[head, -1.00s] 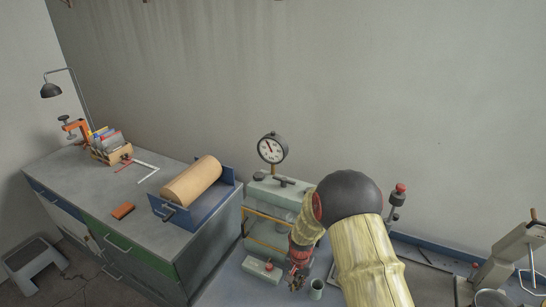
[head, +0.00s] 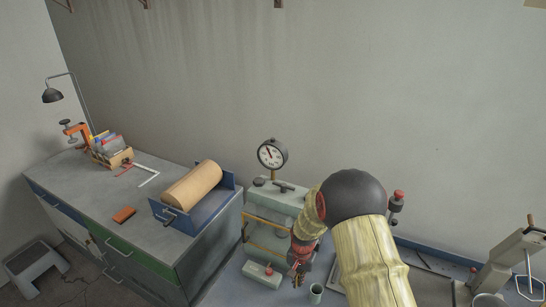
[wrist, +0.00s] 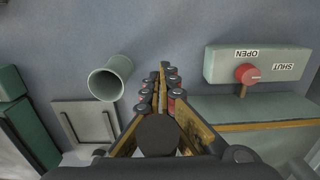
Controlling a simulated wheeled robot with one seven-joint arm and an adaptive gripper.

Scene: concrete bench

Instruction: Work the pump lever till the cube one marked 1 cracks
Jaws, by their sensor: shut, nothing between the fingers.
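The press (head: 275,205) is a pale green machine with yellow bars, and a round dial gauge (head: 272,153) stands on top. A valve block (head: 262,275) with a red knob sits in front of it. My gripper (head: 299,268) is shut and empty, low in front of the press's right side. In the wrist view its fingertips (wrist: 160,75) meet between a hollow green cylinder (wrist: 108,80) and the valve block. I cannot make out the pump lever or the cube marked 1; my arm hides part of the press.
The green cylinder (head: 316,293) stands upright just right of my gripper. A red-capped post (head: 398,201) is behind my arm. The left bench (head: 90,184) holds a blue tray with a tan roll, an orange block and a box of books. A grey machine (head: 508,262) stands right.

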